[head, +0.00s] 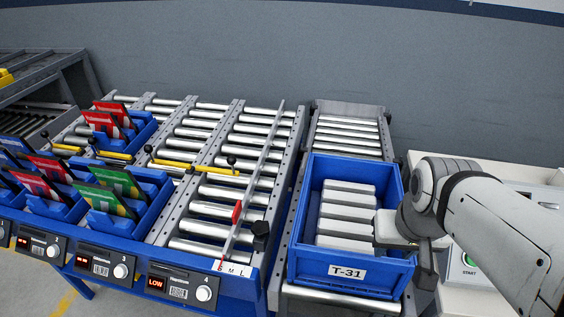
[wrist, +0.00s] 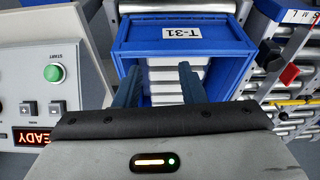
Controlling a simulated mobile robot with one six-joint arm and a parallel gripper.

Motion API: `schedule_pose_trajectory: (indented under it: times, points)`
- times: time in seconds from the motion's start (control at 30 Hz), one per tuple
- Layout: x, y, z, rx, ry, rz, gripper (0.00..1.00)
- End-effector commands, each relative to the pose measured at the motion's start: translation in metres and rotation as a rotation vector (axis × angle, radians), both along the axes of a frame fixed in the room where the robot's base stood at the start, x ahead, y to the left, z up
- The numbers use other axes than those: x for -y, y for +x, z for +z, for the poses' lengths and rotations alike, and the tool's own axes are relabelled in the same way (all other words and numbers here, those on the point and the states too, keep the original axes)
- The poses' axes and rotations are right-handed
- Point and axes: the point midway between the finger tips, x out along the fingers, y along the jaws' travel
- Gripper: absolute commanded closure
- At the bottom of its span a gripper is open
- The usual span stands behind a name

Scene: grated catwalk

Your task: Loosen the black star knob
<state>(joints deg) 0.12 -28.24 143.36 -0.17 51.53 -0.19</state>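In the wrist view a dark knob (wrist: 269,50) shows at the upper right near the same scale. Whether it is tight or loose cannot be seen. My gripper (head: 410,248) is over the right side of the blue tote, well to the right of the knob and apart from it. In the wrist view my gripper (wrist: 159,80) has its two fingers spread with nothing held between them.
The blue tote (head: 346,282) marked T-31 holds several pale boxes (head: 345,213). A long metal guide rail (head: 258,170) with a red pointer (head: 237,212) stands above the rollers left of the knob. A control panel with a green START button (wrist: 53,73) is on my other side.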

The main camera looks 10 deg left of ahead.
Motion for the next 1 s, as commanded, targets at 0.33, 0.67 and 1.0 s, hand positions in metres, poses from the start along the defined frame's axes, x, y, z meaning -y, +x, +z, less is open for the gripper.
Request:
schedule_pose_trajectory:
  times: [0.33,0.67,1.0]
  points:
    - [-0.044,0.041,0.011,-0.094,0.102,-0.119,0.36]
    - [-0.145,0.124,-0.008,-0.352,0.256,-0.480,0.36]
    - [-0.232,0.159,-0.058,-0.557,0.275,-0.783,0.36]
